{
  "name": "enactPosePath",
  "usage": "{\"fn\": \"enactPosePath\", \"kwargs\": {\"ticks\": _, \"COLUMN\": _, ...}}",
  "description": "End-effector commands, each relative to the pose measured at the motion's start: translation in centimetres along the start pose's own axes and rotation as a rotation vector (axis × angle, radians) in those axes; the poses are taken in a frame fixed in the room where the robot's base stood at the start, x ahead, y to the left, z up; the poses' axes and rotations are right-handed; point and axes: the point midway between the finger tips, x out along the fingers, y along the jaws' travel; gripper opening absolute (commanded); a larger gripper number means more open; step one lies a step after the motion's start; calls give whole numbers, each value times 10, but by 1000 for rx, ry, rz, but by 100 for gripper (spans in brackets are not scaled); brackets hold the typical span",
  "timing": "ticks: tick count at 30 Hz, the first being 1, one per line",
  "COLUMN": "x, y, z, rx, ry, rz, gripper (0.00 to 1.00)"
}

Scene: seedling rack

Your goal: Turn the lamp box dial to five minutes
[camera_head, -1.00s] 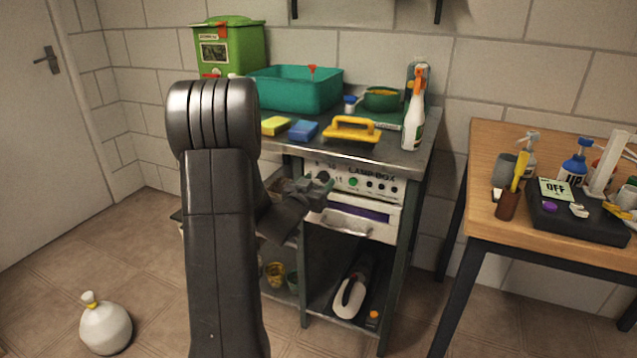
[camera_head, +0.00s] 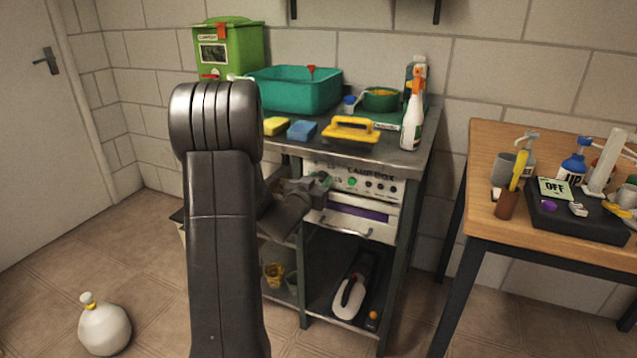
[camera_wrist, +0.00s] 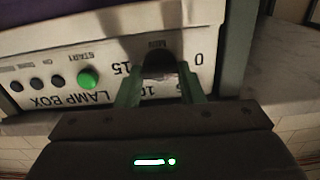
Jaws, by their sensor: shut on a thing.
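The lamp box (camera_head: 385,192) is a white-fronted unit under the steel bench top. Its panel also shows upside down in the wrist view (camera_wrist: 40,68), with the words LAMP BOX, a green START button (camera_wrist: 88,78) and small dark buttons. The dark dial (camera_wrist: 160,66) sits between printed marks, with 15 and 0 readable beside it. My gripper (camera_wrist: 158,82) is shut on the dial, one finger on each side. The dial's pointer and exact setting are hidden. In the head view my gripper (camera_head: 322,184) is at the panel's left end and covers the dial.
A handled drawer (camera_head: 350,226) lies just below the panel. On the bench top are a teal basin (camera_head: 295,92), sponges, a yellow-handled tool (camera_head: 350,130) and a spray bottle (camera_head: 413,115). A wooden table (camera_head: 500,130) stands to the right.

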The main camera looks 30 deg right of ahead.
Motion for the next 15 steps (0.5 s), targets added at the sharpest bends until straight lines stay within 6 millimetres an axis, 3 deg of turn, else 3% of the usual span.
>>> {"fn": "enactPosePath", "kwargs": {"ticks": 15, "x": 0, "y": 2, "z": 5, "rx": 382, "ry": 3, "rz": 1, "gripper": 12}}
